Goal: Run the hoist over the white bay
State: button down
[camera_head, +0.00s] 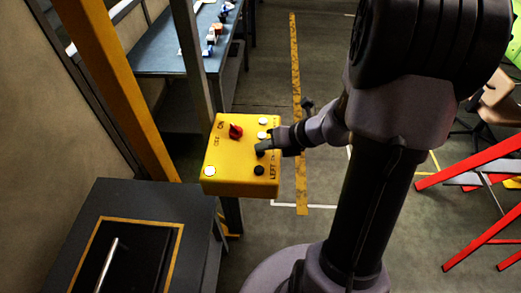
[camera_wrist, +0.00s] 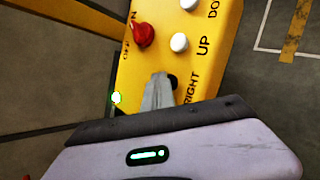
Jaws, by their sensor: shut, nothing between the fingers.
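A yellow control box (camera_head: 240,185) stands on a post left of centre in the head view and fills the upper middle of the wrist view (camera_wrist: 185,60). It has a red knob (camera_head: 235,131) by an ON label, two white buttons (camera_wrist: 179,42) by UP and DOWN, and a black button (camera_head: 258,170) by LEFT. My gripper (camera_head: 264,149) is shut and empty, its tips over the box. In the wrist view its fingers (camera_wrist: 160,80) partly cover a black button (camera_wrist: 173,81) beside RIGHT. I cannot tell whether they touch it. The hoist is not identifiable.
White lines (camera_head: 290,204) and a yellow-black strip (camera_head: 297,120) mark the floor behind the box. A dark cabinet (camera_head: 195,230) stands at lower left, a blue bench (camera_head: 165,55) behind, beside a yellow post (camera_head: 110,85). Red beams (camera_head: 470,170) are at right.

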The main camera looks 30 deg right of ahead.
aim_at(264, 153)
jog(key=shift+r, duration=0.1)
dwell(0.7)
jog(key=shift+r+p, duration=0.8)
jog(key=shift+p, duration=0.05)
notch_tip(264, 153, up, 5)
jog(key=p, duration=0.5)
